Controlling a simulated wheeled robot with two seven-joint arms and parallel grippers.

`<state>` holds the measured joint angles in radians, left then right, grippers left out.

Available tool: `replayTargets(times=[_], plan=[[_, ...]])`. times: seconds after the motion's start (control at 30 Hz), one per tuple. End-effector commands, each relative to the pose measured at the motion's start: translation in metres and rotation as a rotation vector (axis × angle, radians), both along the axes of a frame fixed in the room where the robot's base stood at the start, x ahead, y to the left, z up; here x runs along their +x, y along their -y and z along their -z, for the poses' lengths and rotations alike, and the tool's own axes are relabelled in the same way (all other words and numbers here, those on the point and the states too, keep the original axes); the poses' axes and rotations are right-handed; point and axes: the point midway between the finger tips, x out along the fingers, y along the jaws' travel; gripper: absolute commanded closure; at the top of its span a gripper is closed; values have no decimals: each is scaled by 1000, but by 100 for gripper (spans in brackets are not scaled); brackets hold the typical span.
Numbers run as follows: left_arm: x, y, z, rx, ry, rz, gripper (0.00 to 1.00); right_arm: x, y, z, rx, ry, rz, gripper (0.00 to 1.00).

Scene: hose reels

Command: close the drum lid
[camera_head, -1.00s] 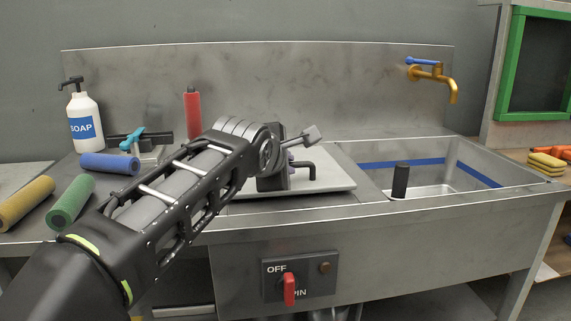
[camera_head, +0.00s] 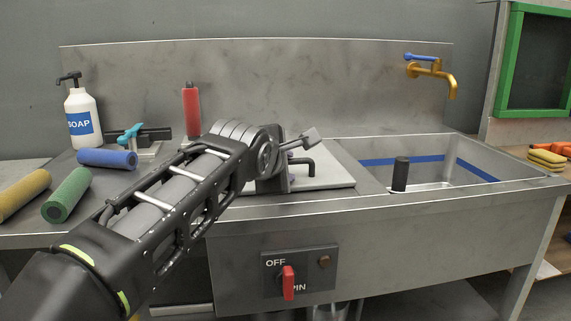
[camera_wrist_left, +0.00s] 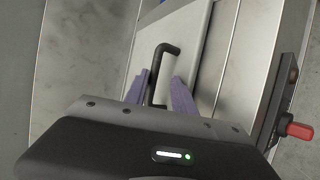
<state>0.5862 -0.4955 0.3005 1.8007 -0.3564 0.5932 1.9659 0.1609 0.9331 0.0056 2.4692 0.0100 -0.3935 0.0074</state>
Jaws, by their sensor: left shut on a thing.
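The drum lid (camera_head: 334,180) is a pale flat panel with a black bent handle (camera_head: 304,162), set in the steel counter left of the sink basin. It looks about level in the head view; I cannot tell whether its edge sits fully down. My left gripper (camera_head: 287,170) is over the lid, shut on the handle. In the left wrist view the handle (camera_wrist_left: 166,62) rises between the two purple fingers of the gripper (camera_wrist_left: 160,95), with the lid (camera_wrist_left: 193,38) behind. My arm hides the lid's left part. My right gripper is not in view.
A basin (camera_head: 425,172) with a black post (camera_head: 400,174) is at the right, under a brass tap (camera_head: 435,72). A red switch (camera_head: 288,283) is on the counter front.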

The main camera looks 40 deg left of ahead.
Motion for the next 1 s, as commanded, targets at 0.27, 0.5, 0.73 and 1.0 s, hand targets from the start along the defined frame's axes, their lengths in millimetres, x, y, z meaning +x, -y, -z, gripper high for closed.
replayTargets(times=[0.27,0.5,0.73,1.0], plan=[[-20,9,-2,-10,-21,-2,78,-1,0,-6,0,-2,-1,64],[-52,25,-26,-3,-7,0,78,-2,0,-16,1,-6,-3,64],[-65,32,-34,-1,0,0,78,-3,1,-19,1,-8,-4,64],[-65,32,-34,-1,0,0,78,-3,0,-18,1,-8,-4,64]])
